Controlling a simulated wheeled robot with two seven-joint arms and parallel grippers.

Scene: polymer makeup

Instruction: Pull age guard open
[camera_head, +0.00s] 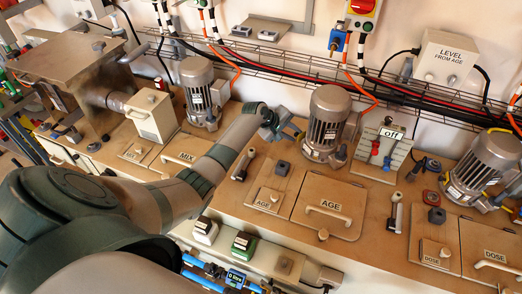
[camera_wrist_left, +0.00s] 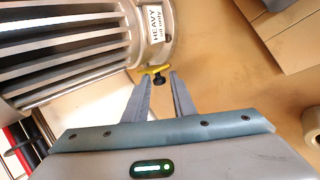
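The age guard (camera_head: 331,198) is a tan panel with a pale handle (camera_head: 328,210) and an AGE label, lying flush in the bench top and looking closed. My left gripper (camera_head: 292,133) is behind and left of it, beside the grey motor (camera_head: 327,120), apart from the guard handle. In the left wrist view the two fingers (camera_wrist_left: 160,75) are spread with a gap between them. A small black knob with a yellow bar (camera_wrist_left: 157,70) shows at the fingertips; I cannot tell whether they touch it. The guard is not recognisable in that view. My right gripper is not in view.
A smaller AGE plate (camera_head: 268,200) with a knob lies left of the guard. A lever (camera_head: 396,212) stands to its right, and a switch box (camera_head: 384,147) behind. The motor (camera_wrist_left: 70,50) fills the wrist view's upper left. My left arm crosses above the MIX panels.

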